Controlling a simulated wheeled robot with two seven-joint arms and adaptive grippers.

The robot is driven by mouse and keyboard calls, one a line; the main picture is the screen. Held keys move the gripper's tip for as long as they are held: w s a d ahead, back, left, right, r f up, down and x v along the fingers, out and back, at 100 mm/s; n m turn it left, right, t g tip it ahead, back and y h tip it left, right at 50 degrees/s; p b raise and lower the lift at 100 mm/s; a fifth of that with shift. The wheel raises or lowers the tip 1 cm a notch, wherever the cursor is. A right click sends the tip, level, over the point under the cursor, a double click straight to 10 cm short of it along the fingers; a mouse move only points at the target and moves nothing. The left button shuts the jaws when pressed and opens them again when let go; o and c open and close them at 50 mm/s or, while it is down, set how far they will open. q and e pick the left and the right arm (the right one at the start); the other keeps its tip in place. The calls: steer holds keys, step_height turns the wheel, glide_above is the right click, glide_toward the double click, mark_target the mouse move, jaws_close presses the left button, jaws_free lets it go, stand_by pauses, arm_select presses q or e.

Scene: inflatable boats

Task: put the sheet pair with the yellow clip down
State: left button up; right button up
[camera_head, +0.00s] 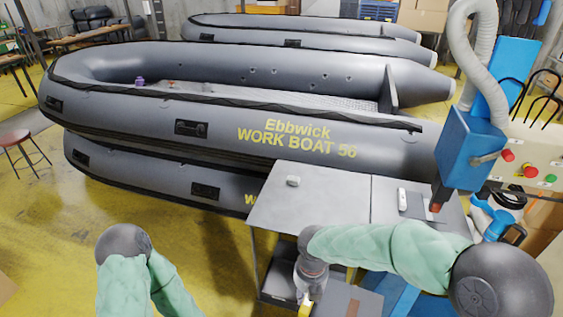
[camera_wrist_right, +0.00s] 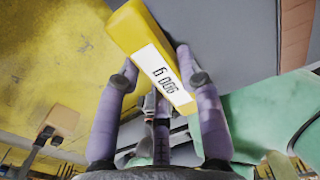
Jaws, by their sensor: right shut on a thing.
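My right gripper (camera_head: 305,295) is low in front of the grey table, its arm bent down from the right. In the right wrist view its purple fingers (camera_wrist_right: 158,85) are shut on the yellow clip (camera_wrist_right: 138,32), a block with a white label and black marks. The clip's yellow edge also shows at the bottom of the head view (camera_head: 304,310). The grey sheet pair (camera_wrist_right: 215,35) reaches out beside the clip; I cannot tell the two sheets apart. In the head view a grey-brown panel (camera_head: 348,302) beside the clip seems to be it. My left gripper is out of view.
The grey table (camera_head: 335,205) carries a small white item (camera_head: 293,181) and a pale device (camera_head: 402,199). Below it is a dark shelf (camera_head: 275,285). A blue machine (camera_head: 467,150) stands at right. Stacked grey boats (camera_head: 230,110) lie behind. Yellow floor (camera_head: 50,250) at left is open.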

steer(key=shift+w+d+f+m, duration=0.1)
steer(key=shift+w+f+m, duration=0.1)
steer(key=shift+m, duration=0.2)
steer(key=shift+s+d+f+m+b, duration=0.15)
steer(key=shift+d+f+m+b, duration=0.15)
steer(key=shift+m, duration=0.5)
steer(key=shift+d+f+m, duration=0.15)
steer(key=shift+f+m, duration=0.05)
steer(key=shift+m, duration=0.3)
steer(key=w+d+f+m+b, duration=0.2)
steer(key=d+f+m, duration=0.3)
steer(key=m, duration=0.9)
steer(key=w+d+f+m+b, duration=0.2)
steer(key=d+f+m+b, duration=0.2)
steer(key=m, duration=0.9)
step_height(320, 180, down, 3)
steer(key=shift+d+f+m+b, duration=0.1)
steer(key=shift+d+m+b, duration=0.25)
steer(key=shift+d+m, duration=0.05)
